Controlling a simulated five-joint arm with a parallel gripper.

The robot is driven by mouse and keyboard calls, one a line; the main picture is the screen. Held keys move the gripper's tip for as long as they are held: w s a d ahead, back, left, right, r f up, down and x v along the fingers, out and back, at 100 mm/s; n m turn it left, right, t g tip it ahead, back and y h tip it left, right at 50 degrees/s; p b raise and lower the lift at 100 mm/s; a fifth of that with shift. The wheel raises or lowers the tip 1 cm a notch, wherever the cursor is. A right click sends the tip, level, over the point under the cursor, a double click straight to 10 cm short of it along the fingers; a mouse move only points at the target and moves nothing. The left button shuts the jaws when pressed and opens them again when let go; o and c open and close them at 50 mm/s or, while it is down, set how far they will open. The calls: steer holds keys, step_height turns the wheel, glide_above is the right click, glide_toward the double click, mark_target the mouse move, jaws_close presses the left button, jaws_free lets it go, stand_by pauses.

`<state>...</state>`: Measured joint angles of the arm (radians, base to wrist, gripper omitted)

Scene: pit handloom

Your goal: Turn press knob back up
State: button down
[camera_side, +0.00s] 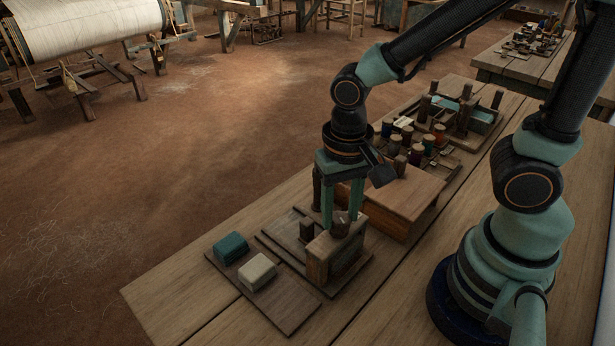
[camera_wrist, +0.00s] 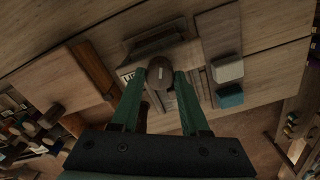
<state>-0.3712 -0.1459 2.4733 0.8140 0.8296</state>
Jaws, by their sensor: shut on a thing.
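The press knob (camera_side: 341,222) is a dark round knob with a pale line on its top. It sits on top of a small wooden press block (camera_side: 318,260) on a board. In the wrist view the knob (camera_wrist: 158,72) lies between my two green fingers. My gripper (camera_side: 341,217) points straight down over the block and is shut on the knob, one finger on each side. In the wrist view my gripper (camera_wrist: 160,78) holds it near the fingertips. The pale line runs roughly lengthwise in the wrist view.
A board (camera_side: 284,302) in front holds a teal block (camera_side: 230,246) and a cream block (camera_side: 257,271). A wooden box (camera_side: 400,205) stands close behind the press. Spools and a tray (camera_side: 480,118) lie farther back. The table's near left end is bare.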

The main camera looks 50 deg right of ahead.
mark_target(340, 217)
steer(key=n, duration=0.5)
steer(key=shift+n, duration=0.3)
steer(key=n, duration=1.1)
steer(key=shift+n, duration=0.4)
steer(key=n, duration=0.5)
steer(key=shift+n, duration=0.3)
steer(key=shift+c, duration=2)
jaws_free()
step_height(340, 217, up, 12)
